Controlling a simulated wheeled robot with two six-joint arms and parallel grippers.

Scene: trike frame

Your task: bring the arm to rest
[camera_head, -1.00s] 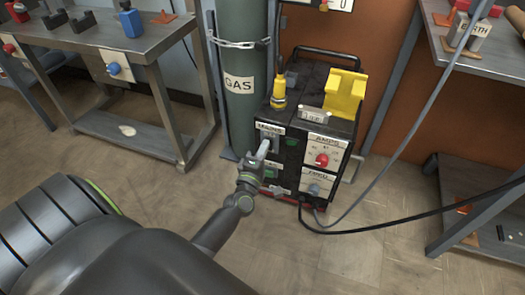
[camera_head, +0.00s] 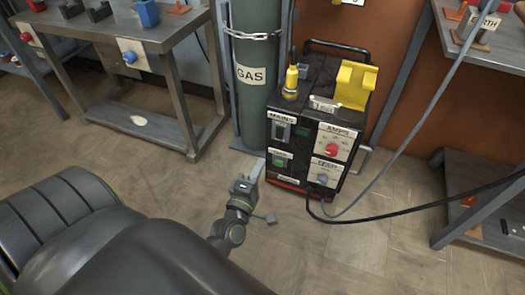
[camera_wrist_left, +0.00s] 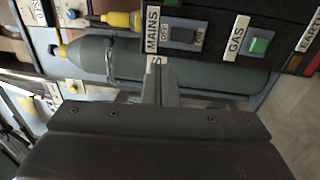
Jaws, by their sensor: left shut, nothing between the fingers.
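My left gripper (camera_head: 254,171) is in front of the lower left of the black welding machine (camera_head: 318,130), over the floor and apart from the machine. Its fingers are together with nothing between them. In the left wrist view the shut fingers (camera_wrist_left: 160,84) point toward the machine's front and the grey-green gas cylinder. The MAINS switch (camera_head: 281,131) is on the machine's front, with a green GAS button (camera_head: 280,162) below it. Both also show in the left wrist view, the switch (camera_wrist_left: 183,36) and the button (camera_wrist_left: 259,45). My right gripper is not in view.
The gas cylinder (camera_head: 252,100) stands chained left of the machine. A metal workbench (camera_head: 160,35) is at the left and shelving (camera_head: 475,60) at the right. Black and grey cables run right from the machine. The floor (camera_head: 340,260) in front is clear.

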